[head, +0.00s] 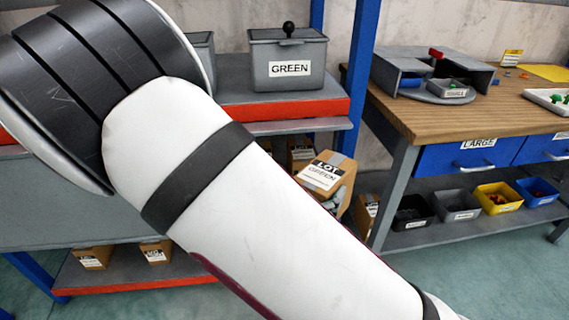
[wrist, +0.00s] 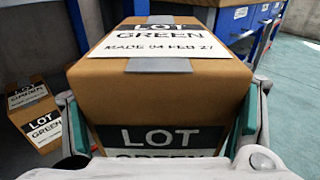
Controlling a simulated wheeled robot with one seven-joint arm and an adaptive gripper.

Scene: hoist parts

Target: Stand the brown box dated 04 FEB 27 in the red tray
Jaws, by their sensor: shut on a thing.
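The brown box (wrist: 165,85) labelled LOT GREEN, MADE 04 FEB 27 fills the middle of the wrist view. My gripper (wrist: 163,115) is shut on it, with one finger against each side. In the head view the same box (head: 325,180) is held tilted in front of the shelving, off any surface. The fingers there are mostly hidden behind the box and my arm. I cannot make out a red tray in either view.
Another brown LOT GREEN box (wrist: 38,115) stands left of the held box. More brown boxes (head: 95,258) sit on the low red-edged shelf. A GREEN bin (head: 288,62) stands above. The wooden workbench (head: 440,110) is at right. My arm hides the middle.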

